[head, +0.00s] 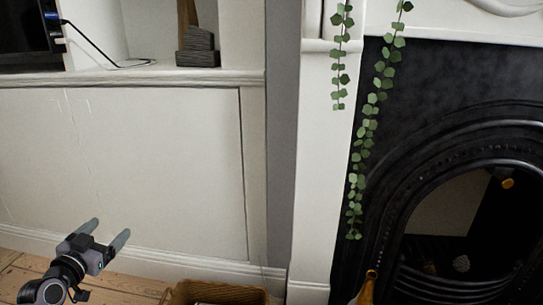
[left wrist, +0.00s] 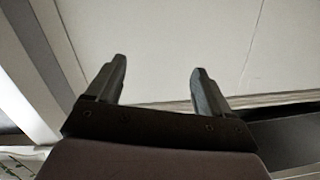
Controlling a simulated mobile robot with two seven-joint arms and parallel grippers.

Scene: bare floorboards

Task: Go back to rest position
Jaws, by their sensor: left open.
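My left gripper (head: 106,238) is at the lower left of the head view, in front of the white cupboard panel (head: 120,165). Its two grey fingers are apart with nothing between them. In the left wrist view the same gripper (left wrist: 155,82) shows both fingers spread and empty against a pale panelled surface. My right gripper is not in either view.
A wicker basket (head: 215,292) stands on the floorboards (head: 105,285) at the bottom. A black fireplace (head: 400,130) with trailing green leaves (head: 370,110) is at the right. A shelf (head: 150,77) above the panel holds a dark stacked object (head: 198,48) and a blue-ended cable.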

